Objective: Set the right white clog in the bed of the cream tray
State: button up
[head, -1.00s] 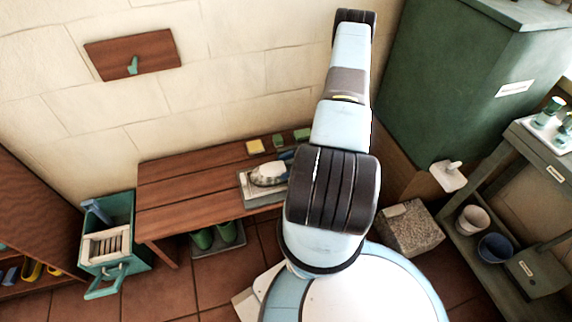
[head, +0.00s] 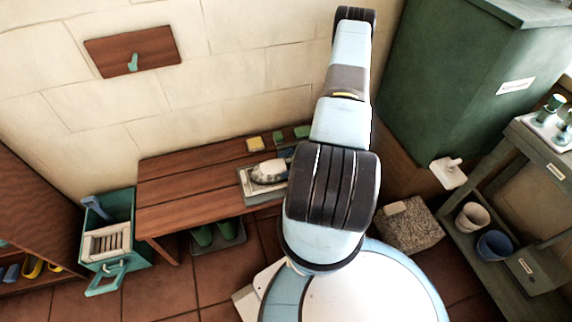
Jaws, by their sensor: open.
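A pale white-and-grey shoe (head: 268,172), which may be the white clog, lies on a shallow grey tray with a pale inside (head: 250,189) on the wooden bench. I cannot tell whether it is the right one of a pair, or whether this tray is the cream one. My arm covers the right end of the bench and hides part of the tray. My gripper does not show clearly; it seems hidden behind the arm. A small dark bluish piece shows beside the shoe, too small to identify.
A yellow block (head: 254,144) and green blocks (head: 301,131) sit along the bench's back edge. Green shoes (head: 202,236) stand on a dark mat below. A teal bin (head: 128,212) stands left of the bench (head: 160,194). A stone block (head: 412,229) and shelf are right.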

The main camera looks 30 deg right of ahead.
jog(key=v, duration=1.3)
jog(key=shift+d, duration=0.3)
jog(key=shift+s+r, duration=0.15)
jog(key=shift+s, duration=0.05)
